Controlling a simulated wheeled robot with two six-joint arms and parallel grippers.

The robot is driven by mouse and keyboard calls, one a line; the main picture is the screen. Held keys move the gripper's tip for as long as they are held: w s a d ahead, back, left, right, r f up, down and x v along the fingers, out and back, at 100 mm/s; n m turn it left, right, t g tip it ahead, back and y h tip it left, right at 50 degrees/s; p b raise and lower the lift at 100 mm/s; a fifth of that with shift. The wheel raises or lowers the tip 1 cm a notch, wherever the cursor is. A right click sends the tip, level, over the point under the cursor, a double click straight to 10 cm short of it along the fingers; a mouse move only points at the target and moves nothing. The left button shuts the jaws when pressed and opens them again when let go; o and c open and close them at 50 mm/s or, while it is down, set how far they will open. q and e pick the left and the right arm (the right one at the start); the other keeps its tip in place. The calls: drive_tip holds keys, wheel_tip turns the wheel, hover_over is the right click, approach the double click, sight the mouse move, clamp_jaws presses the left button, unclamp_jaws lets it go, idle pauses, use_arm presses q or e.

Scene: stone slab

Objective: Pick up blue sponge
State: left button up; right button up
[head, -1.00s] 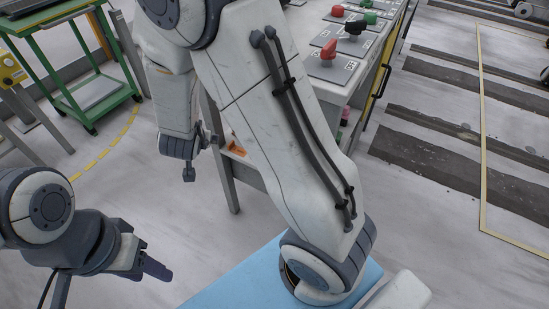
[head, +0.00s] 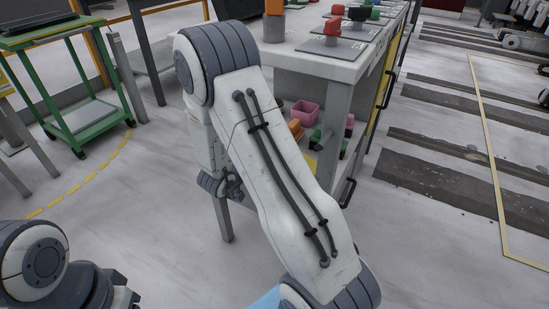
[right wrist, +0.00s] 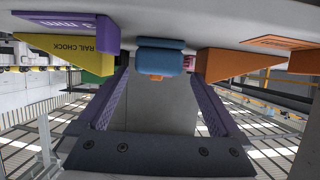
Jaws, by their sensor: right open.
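The blue sponge (right wrist: 160,60) shows at the top middle of the right wrist view, which appears upside down. The sponge lies ahead between the fingertips, and I cannot tell how far off. In the head view I cannot make out the sponge, and my right arm hides much of that area. My left gripper (head: 125,297) is at the bottom left edge, partly cut off.
A yellow-green rail chock (right wrist: 75,52) and a purple block (right wrist: 70,28) stand left of the sponge in the wrist view, an orange wedge (right wrist: 235,62) right. The head view shows a workbench (head: 330,68) with a pink bin (head: 305,113) beneath, and a green cart (head: 85,125).

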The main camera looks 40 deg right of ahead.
drive_tip(key=b+x, duration=0.1)
drive_tip(key=x, duration=0.1)
drive_tip(key=b+x, duration=0.1)
drive_tip(key=x, duration=0.1)
drive_tip(key=shift+s+f, duration=0.2)
drive_tip(key=shift+f, duration=0.1)
drive_tip(key=shift+w+d, duration=0.2)
drive_tip(key=shift+d, duration=0.2)
drive_tip(key=c, duration=1.3)
drive_tip(key=shift+c, duration=0.3)
drive_tip(key=shift+r, duration=0.1)
